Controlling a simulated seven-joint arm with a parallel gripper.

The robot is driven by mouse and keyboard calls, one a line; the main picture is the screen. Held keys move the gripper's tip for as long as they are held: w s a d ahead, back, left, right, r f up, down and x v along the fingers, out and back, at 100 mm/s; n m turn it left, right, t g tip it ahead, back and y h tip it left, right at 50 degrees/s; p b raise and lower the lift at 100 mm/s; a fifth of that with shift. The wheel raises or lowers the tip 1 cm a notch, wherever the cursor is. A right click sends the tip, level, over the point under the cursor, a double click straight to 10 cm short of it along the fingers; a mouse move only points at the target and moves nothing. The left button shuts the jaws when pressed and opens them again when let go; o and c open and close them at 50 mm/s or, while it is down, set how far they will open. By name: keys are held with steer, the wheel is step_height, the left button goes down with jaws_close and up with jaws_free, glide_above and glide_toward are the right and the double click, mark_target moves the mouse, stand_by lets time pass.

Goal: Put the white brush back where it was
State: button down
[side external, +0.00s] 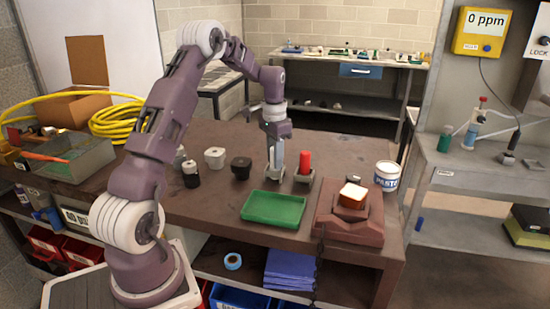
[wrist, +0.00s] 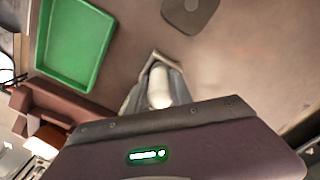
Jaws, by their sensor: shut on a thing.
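My gripper (side external: 276,166) points straight down at the middle of the bench, behind the green tray. It is shut on the white brush, whose rounded white end shows between the fingers in the wrist view (wrist: 160,88). In the side view the fingers mostly hide the brush. A small grey holder (side external: 275,176) is at the fingertips, and a pale angular rim shows around the brush in the wrist view. I cannot tell whether the brush rests in the holder or is just above it.
A red cylinder (side external: 305,160) stands in a grey holder close on the right. The green tray (side external: 272,208) is in front, with a reddish-brown block (side external: 349,220) to its right. Black (side external: 241,168) and white (side external: 215,157) cups stand left. A paste tub (side external: 387,176) is far right.

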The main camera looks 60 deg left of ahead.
steer(key=c, duration=1.1)
jaws_free()
steer(key=shift+f, duration=0.1)
